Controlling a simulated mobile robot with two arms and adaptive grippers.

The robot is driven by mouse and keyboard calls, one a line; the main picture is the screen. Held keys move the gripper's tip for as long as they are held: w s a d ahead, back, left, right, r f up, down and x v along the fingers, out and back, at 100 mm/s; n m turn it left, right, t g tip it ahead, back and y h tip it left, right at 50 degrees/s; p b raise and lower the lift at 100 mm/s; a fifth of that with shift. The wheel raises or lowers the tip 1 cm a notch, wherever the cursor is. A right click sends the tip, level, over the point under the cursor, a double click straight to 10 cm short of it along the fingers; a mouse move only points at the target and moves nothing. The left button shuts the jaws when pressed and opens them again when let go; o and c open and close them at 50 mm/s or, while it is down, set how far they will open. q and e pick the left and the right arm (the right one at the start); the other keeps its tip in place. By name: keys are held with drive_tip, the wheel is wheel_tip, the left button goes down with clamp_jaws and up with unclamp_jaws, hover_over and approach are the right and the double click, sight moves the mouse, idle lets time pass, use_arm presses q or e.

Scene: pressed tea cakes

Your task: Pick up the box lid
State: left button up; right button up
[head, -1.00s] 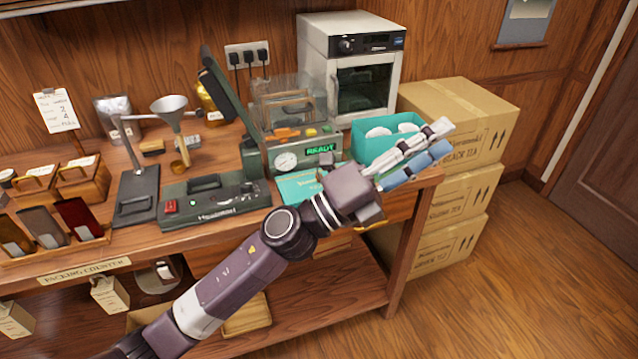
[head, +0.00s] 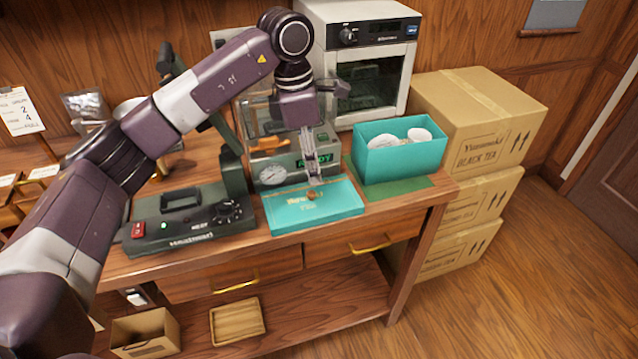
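The box lid (head: 340,204) is a flat teal panel with gold lettering and a small brown knob (head: 312,196). It lies on the counter near the front edge. My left gripper (head: 314,182) points down, with its fingertips just above or beside the knob. I cannot tell whether they touch it, or how far apart the narrow fingers are. The open teal box (head: 427,160) stands to the right of the lid and holds several white round pieces. My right gripper is not in view.
A dark green sealer-like device (head: 190,225) sits left of the lid. A machine with a dial (head: 271,174) and a lit display stands close behind the gripper. A white oven (head: 364,30) and stacked cartons (head: 475,150) are farther back and right.

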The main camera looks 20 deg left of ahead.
sight(311, 192)
use_arm(q)
drive_tip(key=shift+w+a, duration=0.1)
drive_tip(key=shift+a, duration=0.3)
drive_tip(key=shift+s+f, duration=0.15)
drive_tip(key=shift+s, duration=0.15)
drive_tip(key=shift+s+f+p, duration=0.25)
drive_tip(key=shift+f+p, duration=0.4)
drive_tip(key=shift+f, duration=0.6)
drive_tip(key=f, duration=0.1)
drive_tip(key=f+p, duration=0.1)
drive_tip(key=shift+w+d+f, duration=0.1)
drive_tip(key=shift+w+f, duration=0.1)
drive_tip(key=shift+f, duration=0.8)
drive_tip(key=shift+d+f, duration=0.1)
clamp_jaws()
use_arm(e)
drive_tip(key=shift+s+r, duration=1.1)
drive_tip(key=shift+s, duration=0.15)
